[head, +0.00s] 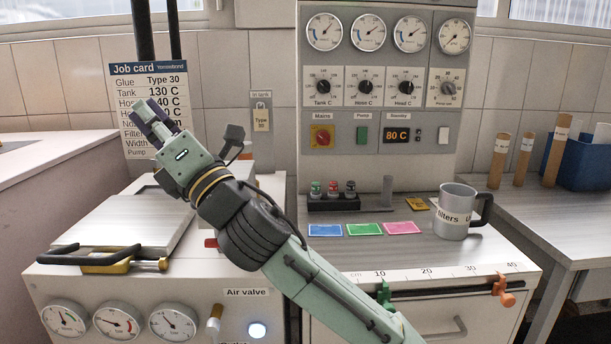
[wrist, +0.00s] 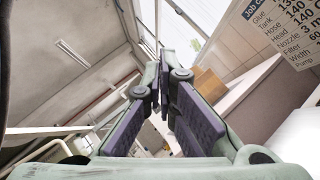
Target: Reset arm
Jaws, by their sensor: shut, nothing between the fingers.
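My gripper (head: 148,112) is raised in front of the job card (head: 124,85) at the left of the head view, pointing up and left. It hides part of the card's lines. The wrist view shows its two dark pads (wrist: 163,85) close together with nothing between them, so it is shut and empty. The arm runs from the lower right up across the bench to the gripper. The wrist view looks up toward the ceiling and window, with the job card (wrist: 285,30) at the upper right.
Below the gripper is a machine with a metal lid (head: 125,225), a black handle and gauges. The control panel (head: 380,95) stands behind. A filters mug (head: 455,212), coloured cards (head: 364,229) and a nozzle rack (head: 333,203) sit on the bench at right. A blue bin (head: 583,165) stands farther right.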

